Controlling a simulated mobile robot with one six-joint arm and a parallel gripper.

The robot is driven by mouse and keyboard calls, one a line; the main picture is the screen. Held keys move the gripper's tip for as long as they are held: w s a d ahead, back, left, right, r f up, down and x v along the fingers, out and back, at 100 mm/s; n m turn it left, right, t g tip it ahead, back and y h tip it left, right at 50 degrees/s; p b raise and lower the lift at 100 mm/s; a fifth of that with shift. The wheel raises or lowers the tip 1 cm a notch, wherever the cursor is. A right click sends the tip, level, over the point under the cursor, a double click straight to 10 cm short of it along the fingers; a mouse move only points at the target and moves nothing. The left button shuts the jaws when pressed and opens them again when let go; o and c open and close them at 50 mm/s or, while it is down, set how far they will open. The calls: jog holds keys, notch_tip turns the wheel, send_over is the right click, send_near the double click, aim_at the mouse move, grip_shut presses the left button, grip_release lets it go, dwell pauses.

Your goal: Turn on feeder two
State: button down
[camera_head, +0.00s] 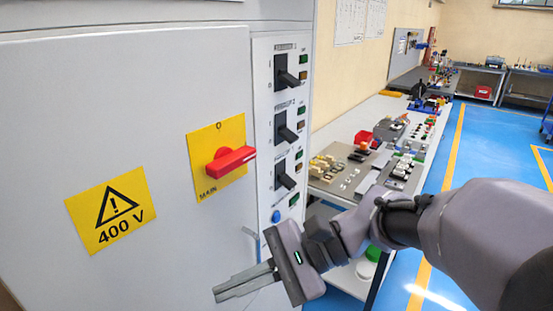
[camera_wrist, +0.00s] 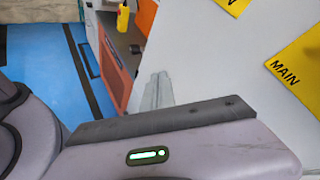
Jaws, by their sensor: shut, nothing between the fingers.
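The feeder strip (camera_head: 265,100) on the grey cabinet carries three black rotary handles, one above another. The feeder two handle (camera_head: 287,128) is the middle one, beside a small green and a small amber lamp. The feeder one handle (camera_head: 288,78) is above it and the third handle (camera_head: 285,176) below. My gripper (camera_head: 216,294) is shut and empty, below and left of the strip, in front of the cabinet door and apart from all handles. In the wrist view my shut fingers (camera_wrist: 158,92) show beside the cabinet face. The feeder handles are not in the wrist view.
A red main handle (camera_head: 230,163) on a yellow plate (camera_head: 197,143) sticks out left of the strip. A yellow 400 V sign (camera_head: 110,210) is further left. A blue button (camera_head: 276,216) sits under the third handle. A cluttered bench (camera_head: 322,203) stands to the right.

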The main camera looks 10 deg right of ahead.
jog(key=w+d+r+m+t+y+b, duration=0.1)
jog(key=w+m+y, duration=0.1)
jog(key=w, duration=0.2)
jog(key=w+d+r+m+t+y, duration=0.1)
jog(key=w+y, duration=0.1)
jog(key=w, duration=0.1)
jog(key=m+t+y+b, duration=0.1)
jog(key=m+t+b, duration=0.1)
jog(key=m+t, duration=1.3)
send_near(289, 136)
jog(key=shift+n+t, duration=0.8)
jog(key=f, duration=0.3)
jog(key=d+f, duration=0.1)
jog(key=f, duration=0.1)
jog(key=shift+s, duration=0.2)
jog(key=shift+a, duration=0.15)
jog(key=p+x, duration=0.2)
jog(key=x, duration=0.8)
jog(key=shift+p, duration=0.45)
